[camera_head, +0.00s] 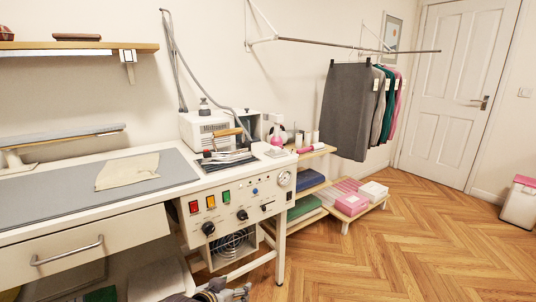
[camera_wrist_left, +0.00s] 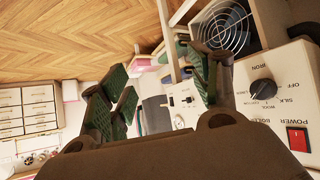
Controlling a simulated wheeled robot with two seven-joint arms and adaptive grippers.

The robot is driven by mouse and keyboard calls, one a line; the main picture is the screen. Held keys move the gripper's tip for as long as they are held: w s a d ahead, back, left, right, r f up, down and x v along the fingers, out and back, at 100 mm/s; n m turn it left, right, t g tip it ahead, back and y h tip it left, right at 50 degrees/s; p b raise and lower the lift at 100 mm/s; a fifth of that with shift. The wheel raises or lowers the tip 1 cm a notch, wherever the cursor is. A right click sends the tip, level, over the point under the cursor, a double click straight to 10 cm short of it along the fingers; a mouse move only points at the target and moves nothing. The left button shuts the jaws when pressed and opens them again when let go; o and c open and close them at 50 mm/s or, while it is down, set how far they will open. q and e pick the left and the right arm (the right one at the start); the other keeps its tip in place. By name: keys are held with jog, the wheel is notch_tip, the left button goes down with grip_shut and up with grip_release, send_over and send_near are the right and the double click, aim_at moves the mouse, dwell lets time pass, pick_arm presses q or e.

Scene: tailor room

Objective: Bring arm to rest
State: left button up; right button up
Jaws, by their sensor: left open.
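My left gripper (camera_head: 222,291) shows at the bottom edge of the head view, low in front of the ironing station's legs and partly cut off by the frame. In the left wrist view the left gripper (camera_wrist_left: 163,88) has its two green-padded fingers wide apart, with nothing between them. The station's control panel (camera_head: 230,207), with knobs and coloured switches, is above the gripper in the head view. The panel (camera_wrist_left: 275,95) is close beside the fingers in the wrist view. My right gripper is in neither view.
A beige cloth (camera_head: 128,171) lies on the grey ironing board (camera_head: 55,195). A drawer with a handle (camera_head: 67,251) is below it. A low shelf (camera_head: 345,217) with pink and white boxes stands beyond the station. The wooden floor (camera_head: 400,255) is clear to the right.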

pick_arm(q)
jog(key=s+a+f+g+p, duration=0.1)
jog(key=s+a+f+g, duration=0.1)
jog(key=s+f, duration=0.6)
jog(key=s+a+f+n+g+y+p, duration=0.1)
jog(key=s+a+f+g, duration=0.1)
jog(key=s+f, duration=0.7)
jog(key=s+g, duration=0.1)
jog(key=s, duration=0.2)
jog(key=shift+s+a+f, duration=0.25)
jog(key=shift+s+f, duration=0.05)
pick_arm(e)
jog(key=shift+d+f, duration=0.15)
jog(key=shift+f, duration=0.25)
